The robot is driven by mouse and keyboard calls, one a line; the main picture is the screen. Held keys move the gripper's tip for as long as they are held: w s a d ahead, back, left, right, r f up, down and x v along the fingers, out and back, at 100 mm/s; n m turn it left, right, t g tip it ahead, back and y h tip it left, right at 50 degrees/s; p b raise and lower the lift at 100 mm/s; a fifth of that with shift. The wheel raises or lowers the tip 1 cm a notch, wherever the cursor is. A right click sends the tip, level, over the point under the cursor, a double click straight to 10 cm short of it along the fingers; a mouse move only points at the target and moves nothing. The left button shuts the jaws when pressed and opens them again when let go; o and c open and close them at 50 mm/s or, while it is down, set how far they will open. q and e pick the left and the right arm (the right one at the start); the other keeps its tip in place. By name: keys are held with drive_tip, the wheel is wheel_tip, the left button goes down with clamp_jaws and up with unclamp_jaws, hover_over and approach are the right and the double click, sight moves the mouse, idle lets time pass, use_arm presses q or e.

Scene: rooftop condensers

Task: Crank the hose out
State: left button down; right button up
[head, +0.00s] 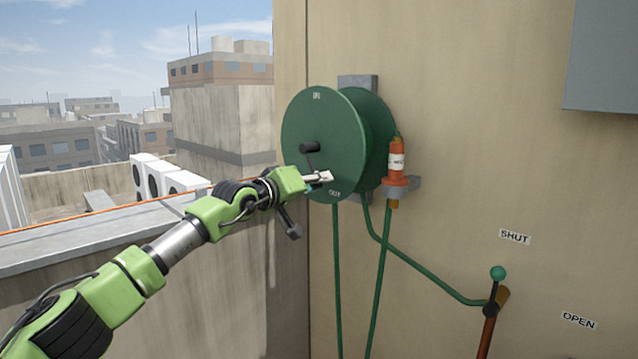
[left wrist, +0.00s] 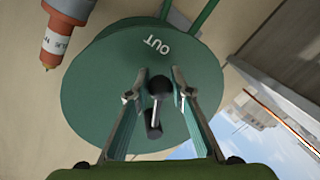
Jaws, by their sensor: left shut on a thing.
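A green hose reel (head: 345,125) is mounted on the beige wall. Its near disc bears small lettering at top and bottom; the wrist view shows OUT on the disc (left wrist: 103,75). A black hub (head: 309,147) sits at its centre, with a thin crank arm running down from it. My left gripper (head: 319,178) is at the lower part of the disc, shut on the dark crank knob (left wrist: 160,86), which shows between its fingers (left wrist: 158,92). In the head view the gripper hides the knob. My right gripper is in neither view.
An orange nozzle (head: 397,165) with a white label stands in a grey bracket right of the reel. Green hose hangs below. A green-knobbed valve lever (head: 498,274) points up, near a SHUT label (head: 515,237); an OPEN label (head: 578,320) is lower right. A parapet (head: 120,240) runs at left.

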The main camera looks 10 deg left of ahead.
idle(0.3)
use_arm(q)
drive_tip(key=c, duration=1.8)
unclamp_jaws()
drive_tip(key=shift+w+a, duration=0.1)
drive_tip(key=v, duration=1.2)
drive_tip(key=shift+f, duration=0.15)
drive_tip(key=shift+f, duration=0.1)
